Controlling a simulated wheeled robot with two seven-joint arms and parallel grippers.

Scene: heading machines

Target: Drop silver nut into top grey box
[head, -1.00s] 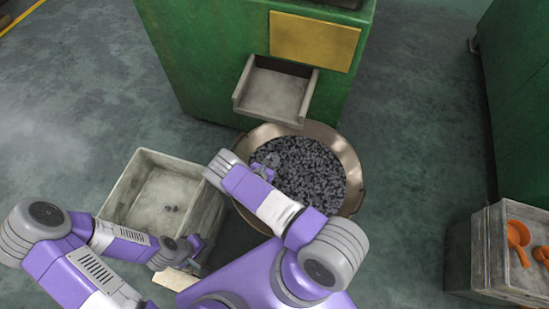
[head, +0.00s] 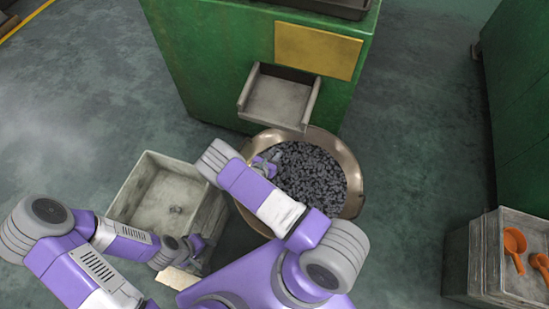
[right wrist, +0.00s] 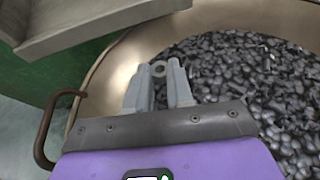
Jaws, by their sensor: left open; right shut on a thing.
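A silver nut (right wrist: 158,69), ring-shaped, is between the fingertips of my right gripper (right wrist: 160,75) in the right wrist view. My right gripper (head: 270,163) is shut on it and is over the left part of the round metal bowl (head: 351,165). Dark small parts (head: 312,178) fill the bowl. The nut is too small to make out in the head view. The grey box (head: 137,187) stands to the left of the bowl, with a few small pieces on its floor. My left gripper (head: 196,243) is open beside the box's near right side.
A green machine (head: 205,65) with a grey chute (head: 277,100) stands behind the bowl. A second grey box (head: 484,255) with orange scoops (head: 514,240) is at the lower right. The floor between the bowl and that box is clear.

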